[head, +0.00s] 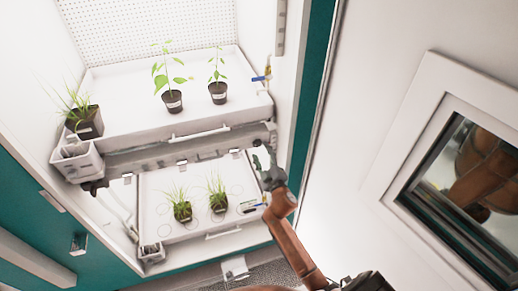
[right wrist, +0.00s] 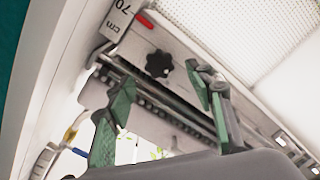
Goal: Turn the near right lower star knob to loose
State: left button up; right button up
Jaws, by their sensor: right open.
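A black star knob (right wrist: 158,63) shows in the right wrist view, on a pale metal bracket, with a small light spot on it. My right gripper (right wrist: 160,84) is open, its two green-padded fingers apart. The knob appears beyond the fingertips and between them, apart from both; nothing is held. In the head view the right gripper (head: 264,168) is at the right front corner of the chamber, between the upper and lower shelves. I cannot make out this knob there; the gripper seems to cover it. My left gripper is not in view.
The upper tray (head: 125,112) holds potted seedlings; the lower tray (head: 155,185) holds two grassy pots. Grey bins stand at the left. The chamber's right wall edge is close to my arm. In the wrist view a scale (right wrist: 118,18) and red pointer (right wrist: 145,19) sit by the bracket.

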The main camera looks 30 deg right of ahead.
jog(key=v, duration=0.8)
jog(key=shift+f, duration=0.1)
notch_tip(320, 180, down, 22)
jog(key=s+a+m+g+y, duration=0.1)
jog(key=s+g, duration=0.1)
jog(key=g, duration=0.2)
jog(key=s+a+f+m+g+y, duration=0.1)
jog(key=s+f, duration=0.3)
jog(key=f, duration=0.3)
jog(key=s+f+g, duration=0.2)
jog(key=s+f, duration=0.2)
jog(key=f, duration=0.3)
jog(key=s+a+f+m+g+y, duration=0.1)
jog(key=s+f, duration=0.2)
jog(key=f, duration=0.4)
jog(key=s+a+f+m+g, duration=0.1)
jog(key=s+f+g, duration=0.2)
jog(key=s+f, duration=0.5)
jog(key=s+a+f+m+g, duration=0.1)
jog(key=s+f, duration=0.7)
jog(key=s, duration=1.2)
jog(key=s+a+f+m+g, duration=0.1)
jog(key=s+f+g, duration=0.3)
jog(key=s+f, duration=0.4)
jog(key=s, duration=0.6)
jog(key=shift+a+g+y, duration=0.3)
jog(key=shift+a+y, duration=0.1)
